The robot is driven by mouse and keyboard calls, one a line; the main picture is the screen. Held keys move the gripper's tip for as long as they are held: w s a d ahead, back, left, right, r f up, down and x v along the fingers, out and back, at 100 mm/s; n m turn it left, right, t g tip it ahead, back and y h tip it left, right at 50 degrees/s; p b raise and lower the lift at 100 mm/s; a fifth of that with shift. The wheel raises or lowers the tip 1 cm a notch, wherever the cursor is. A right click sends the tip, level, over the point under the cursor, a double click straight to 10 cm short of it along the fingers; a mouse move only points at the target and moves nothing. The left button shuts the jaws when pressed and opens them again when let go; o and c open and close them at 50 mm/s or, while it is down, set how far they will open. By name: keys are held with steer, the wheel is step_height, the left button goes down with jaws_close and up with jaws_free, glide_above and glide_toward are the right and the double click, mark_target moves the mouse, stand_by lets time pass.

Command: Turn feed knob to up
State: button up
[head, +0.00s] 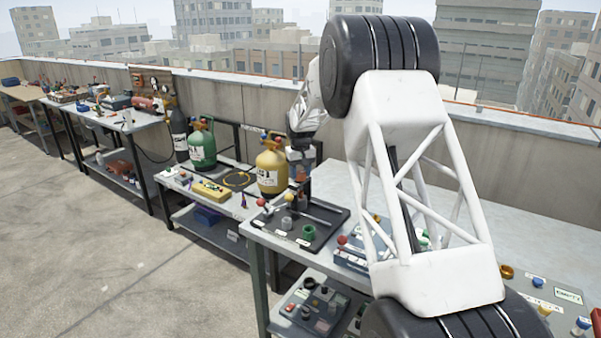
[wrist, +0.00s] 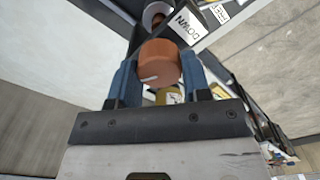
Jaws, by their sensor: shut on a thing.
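The feed knob, a copper-orange round knob (wrist: 160,62) with a white pointer line near its lower left edge, sits between the two blue fingers of my gripper (wrist: 158,80) in the wrist view. The fingers are shut on its sides. A white label reading DOWN (wrist: 187,25) lies just above and right of the knob. A second small label (wrist: 220,12) beside it is hard to read. No UP label can be made out. In the head view my gripper (head: 301,172) is small and far off, above the black panel (head: 325,232) on the bench.
A yellow gas cylinder (head: 271,172) stands close to the left of my gripper, with a green one (head: 201,148) farther left. Red and green knobs stand on the black panel. The grey benchtop (head: 345,188) behind is clear. A concrete parapet (head: 240,110) runs behind the benches.

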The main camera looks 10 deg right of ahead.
mark_target(300, 172)
steer(key=n, duration=0.5)
stand_by(0.4)
steer(key=o, duration=0.9)
steer(key=shift+r, duration=3.95)
